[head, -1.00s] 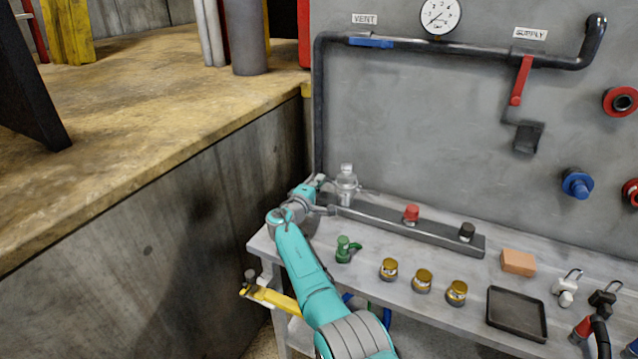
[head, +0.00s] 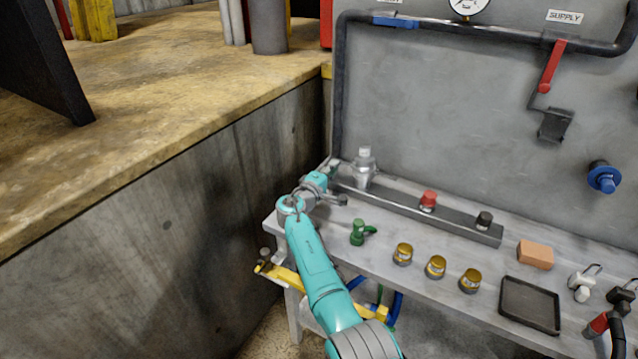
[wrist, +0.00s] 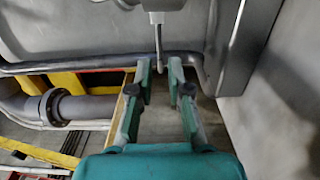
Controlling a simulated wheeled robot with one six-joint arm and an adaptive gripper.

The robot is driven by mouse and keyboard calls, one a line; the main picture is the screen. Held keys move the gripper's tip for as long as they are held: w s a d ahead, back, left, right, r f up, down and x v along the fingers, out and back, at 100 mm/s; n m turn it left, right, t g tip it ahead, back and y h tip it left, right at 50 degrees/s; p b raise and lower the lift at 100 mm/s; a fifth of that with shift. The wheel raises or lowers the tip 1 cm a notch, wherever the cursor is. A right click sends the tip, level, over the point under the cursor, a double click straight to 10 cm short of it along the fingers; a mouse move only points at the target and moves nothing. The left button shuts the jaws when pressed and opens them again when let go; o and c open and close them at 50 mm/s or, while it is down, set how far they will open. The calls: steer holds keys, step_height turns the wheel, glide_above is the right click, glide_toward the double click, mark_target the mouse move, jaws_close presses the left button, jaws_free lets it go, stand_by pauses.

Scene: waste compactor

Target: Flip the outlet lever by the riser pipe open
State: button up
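The outlet lever (wrist: 158,48) shows in the wrist view as a thin grey rod hanging from a grey fitting (wrist: 160,6) at the top. Its tip reaches near the gap between my fingertips; I cannot tell whether it touches them. My gripper (wrist: 161,72) is open, with a teal-and-grey finger on each side. In the head view my gripper (head: 339,184) is at the left end of the bench, by the foot of the dark riser pipe (head: 339,90) and left of a silver fitting (head: 364,170). The lever is hard to make out there.
A dark rail (head: 440,213) with red and black knobs runs along the bench back. A green valve (head: 359,233), several brass fittings (head: 403,254), an orange block (head: 535,254) and a black tray (head: 530,304) stand on the bench. A concrete wall (head: 160,220) is close on the left.

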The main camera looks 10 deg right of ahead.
steer(key=v, duration=0.8)
steer(key=shift+s+a, duration=0.25)
steer(key=shift+s, duration=0.05)
